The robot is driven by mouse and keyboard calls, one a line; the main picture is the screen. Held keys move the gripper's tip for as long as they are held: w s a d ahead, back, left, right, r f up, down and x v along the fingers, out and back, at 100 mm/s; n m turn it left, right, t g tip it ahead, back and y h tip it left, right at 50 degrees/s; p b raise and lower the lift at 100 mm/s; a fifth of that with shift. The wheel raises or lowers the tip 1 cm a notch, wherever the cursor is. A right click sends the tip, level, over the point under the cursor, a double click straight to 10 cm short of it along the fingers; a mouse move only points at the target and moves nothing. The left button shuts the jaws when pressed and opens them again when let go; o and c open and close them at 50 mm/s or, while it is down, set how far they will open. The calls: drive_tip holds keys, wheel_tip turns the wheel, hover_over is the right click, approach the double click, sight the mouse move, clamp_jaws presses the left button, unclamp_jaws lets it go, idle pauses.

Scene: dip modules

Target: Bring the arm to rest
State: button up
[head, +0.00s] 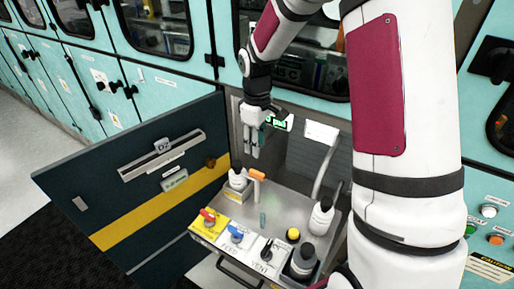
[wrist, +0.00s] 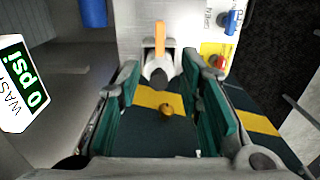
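My gripper (head: 257,146) hangs fingers down from my white and dark red arm, above the left rear of a grey module tray (head: 262,205). In the wrist view its two teal fingers (wrist: 163,78) stand apart with nothing held between them. A white fitting with an orange handle (head: 257,175) is below the gripper; it also shows just beyond the fingertips in the wrist view (wrist: 160,42). My gripper looks apart from it, though the exact gap is hard to judge.
An open dark door with a yellow stripe (head: 115,225) stands left of the tray. The tray front has red (head: 208,215), blue (head: 236,234) and black (head: 267,249) valves. A display (wrist: 22,82) reads 0 psi. White bottles (head: 321,218) stand at right. Teal cabinets (head: 160,84) line the back.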

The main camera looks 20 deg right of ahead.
idle(0.4)
drive_tip(key=s+a+r+m+t, duration=0.15)
drive_tip(key=s+r, duration=0.35)
drive_tip(key=r, duration=0.5)
drive_tip(key=s+a+r+m+t, duration=0.1)
drive_tip(key=s+r+m, duration=0.2)
drive_tip(key=s, duration=0.7)
drive_tip(key=s+a+r+m+t, duration=0.1)
drive_tip(key=s+r+m+t, duration=0.1)
drive_tip(key=s+r, duration=0.5)
drive_tip(key=s+m, duration=0.1)
drive_tip(key=s, duration=0.3)
drive_tip(key=shift+s+a+r, duration=0.15)
drive_tip(key=shift+s+a, duration=0.05)
drive_tip(key=shift+a, duration=0.2)
drive_tip(key=shift+t, duration=0.25)
